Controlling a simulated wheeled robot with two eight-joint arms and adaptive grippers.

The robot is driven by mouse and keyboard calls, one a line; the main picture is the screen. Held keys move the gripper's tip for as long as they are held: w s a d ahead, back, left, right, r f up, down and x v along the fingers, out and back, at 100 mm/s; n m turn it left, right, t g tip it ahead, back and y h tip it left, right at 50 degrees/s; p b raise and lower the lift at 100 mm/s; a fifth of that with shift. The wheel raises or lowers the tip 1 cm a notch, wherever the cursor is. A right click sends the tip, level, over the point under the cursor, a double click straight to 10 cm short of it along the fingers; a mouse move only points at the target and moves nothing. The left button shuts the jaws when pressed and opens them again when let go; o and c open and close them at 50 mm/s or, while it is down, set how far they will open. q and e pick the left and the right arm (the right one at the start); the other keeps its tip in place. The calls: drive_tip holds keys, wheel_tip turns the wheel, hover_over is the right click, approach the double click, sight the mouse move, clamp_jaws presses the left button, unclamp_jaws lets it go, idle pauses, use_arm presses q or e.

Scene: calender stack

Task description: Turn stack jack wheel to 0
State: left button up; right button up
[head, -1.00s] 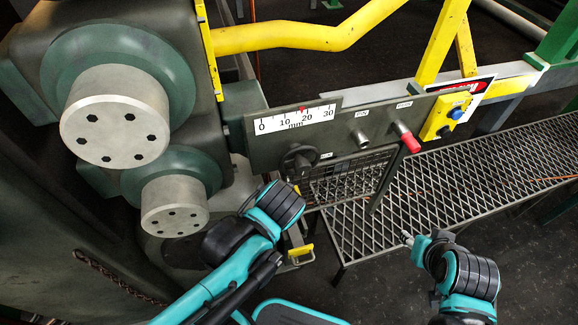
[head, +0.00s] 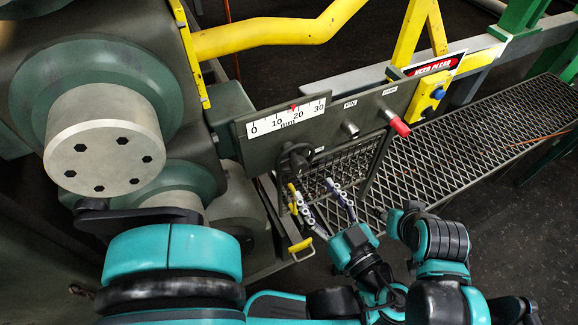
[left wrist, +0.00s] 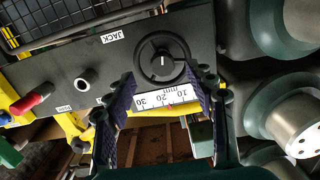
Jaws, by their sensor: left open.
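The dark jack wheel (head: 294,158) sits on the grey panel below the white mm scale (head: 266,123). It also shows in the left wrist view (left wrist: 160,58), round, with a short white line on its hub, near the JACK label (left wrist: 113,38). The red scale marker (head: 294,107) stands between 10 and 20. My left gripper (head: 311,186) is open and empty. Its fingers point at the panel just below and right of the wheel in the head view. In the left wrist view they frame the wheel and scale; contact cannot be seen. My right gripper is not clearly visible.
A bare metal knob (head: 350,128) and a red-tipped one (head: 399,126) stick out right of the wheel. A mesh walkway (head: 450,150) lies beyond. Large rollers (head: 105,150) crowd the left, and a yellow handle (head: 300,245) is low near the gripper.

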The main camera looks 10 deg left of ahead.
sight(301, 169)
use_arm(q)
drive_tip(key=shift+n+t, duration=0.4)
drive_tip(key=x, duration=0.6)
drive_tip(key=shift+w+a+r+p, duration=0.1)
drive_tip(key=shift+a+r+p, duration=0.15)
drive_tip(key=shift+r+p, duration=0.1)
drive_tip(key=c, duration=1.2)
